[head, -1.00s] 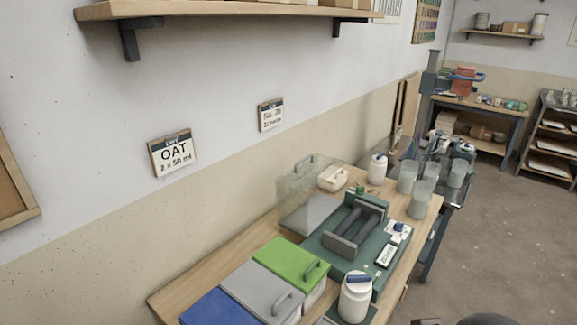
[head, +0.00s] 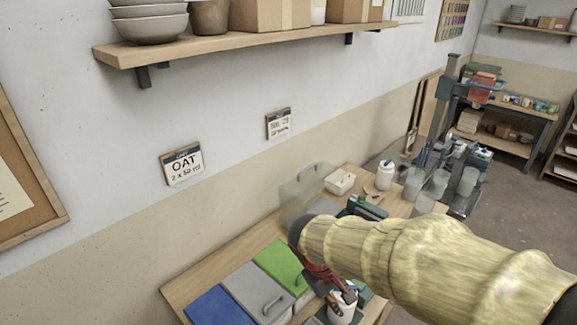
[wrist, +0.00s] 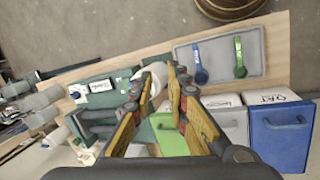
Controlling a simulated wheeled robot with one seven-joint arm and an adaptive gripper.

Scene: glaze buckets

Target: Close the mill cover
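The mill's clear cover (head: 303,198) stands raised at the back of the bench in the head view, against the wall. I cannot make it out in the wrist view. The mill's green body (head: 366,207) is mostly hidden behind my arm; its green base also shows left of the fingers in the wrist view (wrist: 98,72). My gripper (head: 338,286) is over the bench front, above the white jar (head: 341,312). In the wrist view my gripper (wrist: 160,82) has its fingers spread, with part of the jar (wrist: 157,74) showing beyond and between them. It appears empty.
Blue (head: 222,306), grey (head: 257,288) and green (head: 279,262) lidded bins stand left of the mill. A cream box (head: 340,181), a white bottle (head: 385,174) and several clear cups stand behind it. A grey tray (wrist: 218,58) holds blue and green scoops. A shelf (head: 240,42) hangs above.

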